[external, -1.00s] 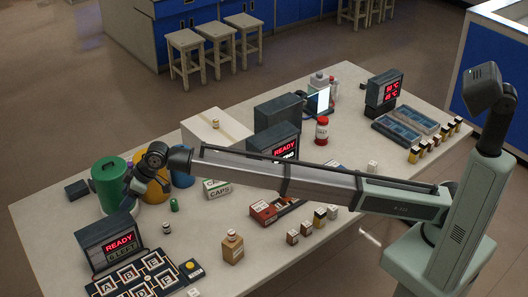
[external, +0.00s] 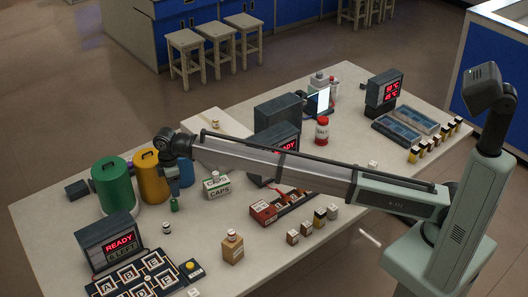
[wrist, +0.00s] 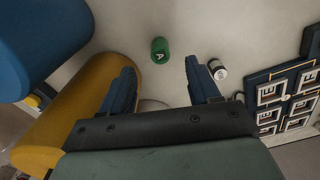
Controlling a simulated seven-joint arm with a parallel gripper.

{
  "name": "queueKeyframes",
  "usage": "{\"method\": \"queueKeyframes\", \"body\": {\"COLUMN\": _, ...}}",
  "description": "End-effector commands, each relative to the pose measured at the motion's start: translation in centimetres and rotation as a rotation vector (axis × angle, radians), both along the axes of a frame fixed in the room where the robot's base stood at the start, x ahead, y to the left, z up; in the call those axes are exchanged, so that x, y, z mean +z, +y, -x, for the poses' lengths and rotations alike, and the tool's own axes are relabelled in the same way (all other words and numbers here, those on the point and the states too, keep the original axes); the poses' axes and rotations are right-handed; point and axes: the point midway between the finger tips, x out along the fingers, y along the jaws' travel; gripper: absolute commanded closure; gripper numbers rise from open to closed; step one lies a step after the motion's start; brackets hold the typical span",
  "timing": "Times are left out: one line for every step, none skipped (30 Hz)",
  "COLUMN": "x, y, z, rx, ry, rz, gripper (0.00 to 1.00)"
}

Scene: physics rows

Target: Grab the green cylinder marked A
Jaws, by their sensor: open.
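The small green cylinder marked A (wrist: 160,50) stands on the table in the wrist view, its lettered top facing my camera. It lies ahead of and roughly centred between the two fingers of my gripper (wrist: 160,67), which is open and empty. In the external view the green cylinder (external: 174,205) stands in front of the yellow and blue canisters. The end of my arm is above and behind it there, and my fingers are hard to make out against the canisters. The cylinder is apart from the fingers.
A yellow canister (wrist: 75,120) and a blue canister (wrist: 35,40) are close on the left in the wrist view. A lettered board (wrist: 285,95) is farther right. A green canister (external: 112,185) stands left in the external view.

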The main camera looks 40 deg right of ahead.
Motion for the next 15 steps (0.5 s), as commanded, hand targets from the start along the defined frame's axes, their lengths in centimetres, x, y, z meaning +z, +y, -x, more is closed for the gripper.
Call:
{"method": "queueKeyframes", "body": {"x": -1.0, "y": 0.0, "z": 0.1, "rx": 0.0, "ry": 0.001, "rz": 0.001, "gripper": 0.39}}
{"method": "queueKeyframes", "body": {"x": -1.5, "y": 0.0, "z": 0.1, "rx": 0.0, "ry": 0.001, "rz": 0.0, "gripper": 0.39}}
{"method": "queueKeyframes", "body": {"x": -2.2, "y": 0.0, "z": 0.1, "rx": 0.0, "ry": 0.001, "rz": 0.0, "gripper": 0.39}}
{"method": "queueKeyframes", "body": {"x": -2.7, "y": 0.0, "z": 0.1, "rx": 0.0, "ry": 0.001, "rz": 0.0, "gripper": 0.39}}
{"method": "queueKeyframes", "body": {"x": -3.0, "y": 0.0, "z": 0.1, "rx": 0.0, "ry": 0.001, "rz": 0.0, "gripper": 0.39}}
{"method": "queueKeyframes", "body": {"x": -3.4, "y": 0.0, "z": 0.0, "rx": 0.0, "ry": 0.0, "rz": 0.0, "gripper": 0.39}}
{"method": "queueKeyframes", "body": {"x": -3.6, "y": 0.0, "z": 0.0, "rx": 0.0, "ry": 0.0, "rz": -0.001, "gripper": 0.39}}
{"method": "queueKeyframes", "body": {"x": -3.8, "y": 0.1, "z": 0.0, "rx": 0.0, "ry": 0.0, "rz": -0.001, "gripper": 0.39}}
{"method": "queueKeyframes", "body": {"x": -4.0, "y": 0.1, "z": 0.0, "rx": 0.0, "ry": -0.001, "rz": -0.001, "gripper": 0.39}}
{"method": "queueKeyframes", "body": {"x": -4.1, "y": 0.1, "z": 0.0, "rx": 0.0, "ry": -0.001, "rz": -0.002, "gripper": 0.39}}
{"method": "queueKeyframes", "body": {"x": -4.2, "y": 0.1, "z": 0.0, "rx": 0.0, "ry": -0.001, "rz": -0.002, "gripper": 0.39}}
{"method": "queueKeyframes", "body": {"x": -4.4, "y": 0.1, "z": 0.0, "rx": 0.0, "ry": -0.001, "rz": -0.002, "gripper": 0.39}}
{"method": "queueKeyframes", "body": {"x": -4.6, "y": 0.2, "z": -0.1, "rx": 0.0, "ry": -0.001, "rz": -0.002, "gripper": 0.39}}
{"method": "queueKeyframes", "body": {"x": -4.8, "y": 0.2, "z": -0.1, "rx": 0.0, "ry": 0.0, "rz": -0.001, "gripper": 0.39}}
{"method": "queueKeyframes", "body": {"x": -5.2, "y": 0.3, "z": -0.1, "rx": 0.0, "ry": 0.0, "rz": -0.001, "gripper": 0.39}}
